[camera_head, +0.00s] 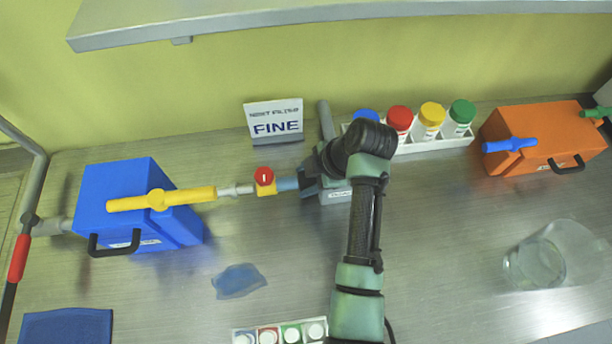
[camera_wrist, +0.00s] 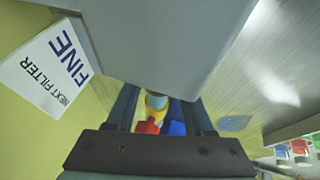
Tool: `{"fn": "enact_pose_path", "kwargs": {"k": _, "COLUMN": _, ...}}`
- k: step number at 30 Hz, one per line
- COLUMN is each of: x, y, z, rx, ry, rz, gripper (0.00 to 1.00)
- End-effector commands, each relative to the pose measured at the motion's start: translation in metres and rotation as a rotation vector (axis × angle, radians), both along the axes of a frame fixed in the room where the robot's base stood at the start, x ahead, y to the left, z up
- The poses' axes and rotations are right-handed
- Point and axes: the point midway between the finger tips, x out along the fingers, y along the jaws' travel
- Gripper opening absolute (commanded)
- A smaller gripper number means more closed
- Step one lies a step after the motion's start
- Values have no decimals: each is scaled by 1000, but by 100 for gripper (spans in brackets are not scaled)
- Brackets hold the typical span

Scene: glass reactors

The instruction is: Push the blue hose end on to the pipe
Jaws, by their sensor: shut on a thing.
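My gripper (camera_head: 306,183) is low over the bench near its middle, shut on a blue hose end (camera_head: 287,184). The hose end lies level and points left, in line with a yellow fitting with a red knob (camera_head: 264,177). It meets or nearly meets the fitting; I cannot tell whether it is around it. A pale pipe (camera_head: 236,190) runs from the fitting's left side towards a yellow T-shaped part (camera_head: 160,199) on the blue box (camera_head: 125,185). In the wrist view a large grey block hides much of the grip; the yellow part (camera_wrist: 155,112) shows between the fingers.
A "FINE" sign (camera_head: 274,121) and a rack of coloured-lid jars (camera_head: 430,145) stand behind. An orange box (camera_head: 540,140) and a glass beaker (camera_head: 536,262) are at right. A blue patch (camera_head: 238,281) lies in front, with a small tray (camera_head: 280,333) nearer.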

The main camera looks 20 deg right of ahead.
Motion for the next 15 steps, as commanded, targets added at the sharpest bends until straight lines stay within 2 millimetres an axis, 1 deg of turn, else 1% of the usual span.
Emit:
{"fn": "enact_pose_path", "kwargs": {"k": 10, "x": 0, "y": 2, "z": 0, "rx": 0, "ry": 2, "rz": 1, "gripper": 0}}
{"fn": "enact_pose_path", "kwargs": {"k": 13, "x": 4, "y": 13, "z": 1, "rx": -1, "ry": 2, "rz": 4, "gripper": 0}}
{"fn": "enact_pose_path", "kwargs": {"k": 15, "x": 7, "y": 24, "z": 1, "rx": 0, "ry": 2, "rz": 4, "gripper": 0}}
